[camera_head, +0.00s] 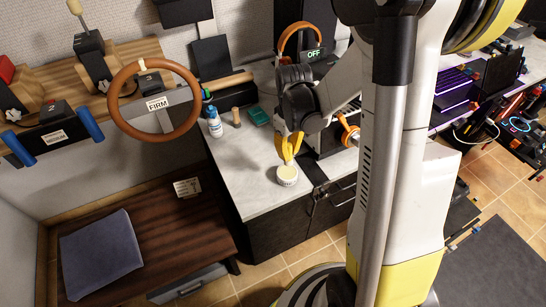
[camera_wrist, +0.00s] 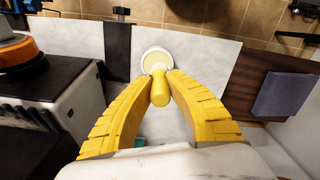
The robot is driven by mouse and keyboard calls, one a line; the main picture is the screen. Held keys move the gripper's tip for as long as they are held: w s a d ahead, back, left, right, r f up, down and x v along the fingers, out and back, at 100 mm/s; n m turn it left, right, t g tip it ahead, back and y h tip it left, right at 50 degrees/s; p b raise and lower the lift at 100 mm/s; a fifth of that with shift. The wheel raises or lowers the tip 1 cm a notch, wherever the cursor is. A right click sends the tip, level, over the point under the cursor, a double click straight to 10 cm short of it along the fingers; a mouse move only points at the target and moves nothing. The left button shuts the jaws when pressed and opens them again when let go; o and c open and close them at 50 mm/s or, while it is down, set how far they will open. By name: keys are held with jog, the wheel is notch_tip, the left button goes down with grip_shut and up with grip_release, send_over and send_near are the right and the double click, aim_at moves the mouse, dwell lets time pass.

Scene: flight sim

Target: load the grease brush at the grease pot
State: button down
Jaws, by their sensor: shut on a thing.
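The grease pot (camera_head: 287,179) is a small white round jar with pale cream-coloured contents, standing on the front part of the light counter. It also shows in the wrist view (camera_wrist: 147,55). My gripper (camera_head: 289,160) has yellow fingers pointing down just over the pot. In the wrist view its fingertips (camera_wrist: 159,80) are shut on the grease brush (camera_wrist: 160,93), whose yellow rounded handle shows between them. The brush's lower end points into the pot's opening; whether it touches the grease is hidden.
A blue-and-white bottle (camera_head: 214,123), a small wooden piece (camera_head: 236,117) and a teal box (camera_head: 258,115) stand left of my gripper on the counter (camera_head: 250,185). A wooden steering wheel (camera_head: 154,100) is at the left. A dark bench with a blue-grey cushion (camera_head: 100,255) is below.

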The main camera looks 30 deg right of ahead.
aim_at(288, 161)
jog(key=shift+d+r, duration=0.1)
jog(key=shift+d, duration=0.25)
jog(key=shift+t, duration=0.4)
jog(key=f+b, duration=0.1)
jog(key=f, duration=0.1)
jog(key=f+b, duration=0.3)
jog(key=b, duration=0.1)
jog(key=shift+w+f, duration=0.35)
jog(key=shift+f, duration=0.05)
jog(key=shift+f+b, duration=0.55)
jog(key=shift+b, duration=0.2)
dwell(1.0)
jog(key=shift+r, duration=0.1)
jog(key=shift+r+p, duration=2.6)
jog(key=shift+r, duration=0.8)
